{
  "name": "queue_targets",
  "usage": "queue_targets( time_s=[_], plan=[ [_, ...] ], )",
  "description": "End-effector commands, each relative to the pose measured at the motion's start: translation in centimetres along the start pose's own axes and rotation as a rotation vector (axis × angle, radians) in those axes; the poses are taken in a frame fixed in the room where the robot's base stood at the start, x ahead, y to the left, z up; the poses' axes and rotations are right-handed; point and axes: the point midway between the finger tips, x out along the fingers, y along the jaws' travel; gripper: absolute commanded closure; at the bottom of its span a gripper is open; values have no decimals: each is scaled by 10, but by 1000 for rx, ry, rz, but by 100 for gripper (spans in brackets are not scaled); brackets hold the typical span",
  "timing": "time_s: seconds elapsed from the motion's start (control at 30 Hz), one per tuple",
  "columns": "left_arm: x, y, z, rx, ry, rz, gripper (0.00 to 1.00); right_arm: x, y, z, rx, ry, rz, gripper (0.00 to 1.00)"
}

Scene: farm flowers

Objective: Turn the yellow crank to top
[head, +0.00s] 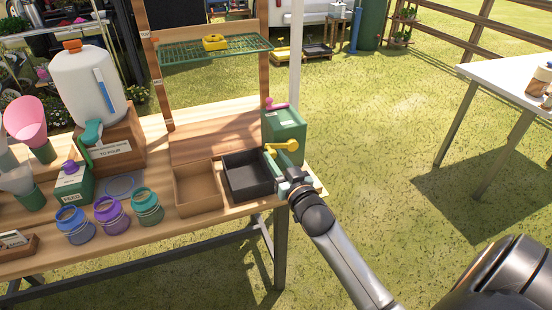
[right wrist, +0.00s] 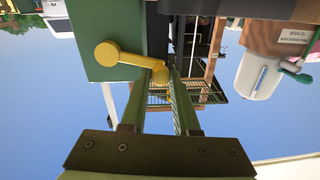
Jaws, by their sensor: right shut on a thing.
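The yellow crank (head: 291,146) is on the front of a green box (head: 287,123) at the right end of the wooden table. Its arm points left from the hub in the head view. The right wrist view, which is upside down, shows the crank (right wrist: 128,60) with its handle end at my fingertips. My right gripper (head: 273,158) reaches up from the lower right and is shut on the crank's handle end. Its two green fingers (right wrist: 163,76) partly hide the grip. My left gripper is not in view.
A black tray (head: 262,190) and a brown tray (head: 181,204) sit left of my gripper. A pink knob (head: 277,104) tops the green box. Several coloured jars (head: 111,215) stand farther left. Open grass lies right of the table.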

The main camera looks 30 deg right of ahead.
Motion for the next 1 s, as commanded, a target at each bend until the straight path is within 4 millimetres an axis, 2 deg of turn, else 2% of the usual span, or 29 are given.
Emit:
queue_targets(
  time_s=[0.17, 0.4, 0.83, 0.87, 1.0],
  plan=[
    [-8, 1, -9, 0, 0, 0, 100, 0, 0, -7, 56, 0, 0, 100],
    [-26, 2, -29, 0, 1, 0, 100, 0, 4, -21, 242, 11, -1, 100],
    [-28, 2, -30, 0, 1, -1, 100, 0, 7, -21, 299, 20, -2, 100],
    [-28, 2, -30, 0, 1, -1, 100, 0, 7, -21, 298, 20, -2, 67],
    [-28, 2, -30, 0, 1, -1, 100, 0, 7, -21, 297, 19, -2, 52]
  ],
)
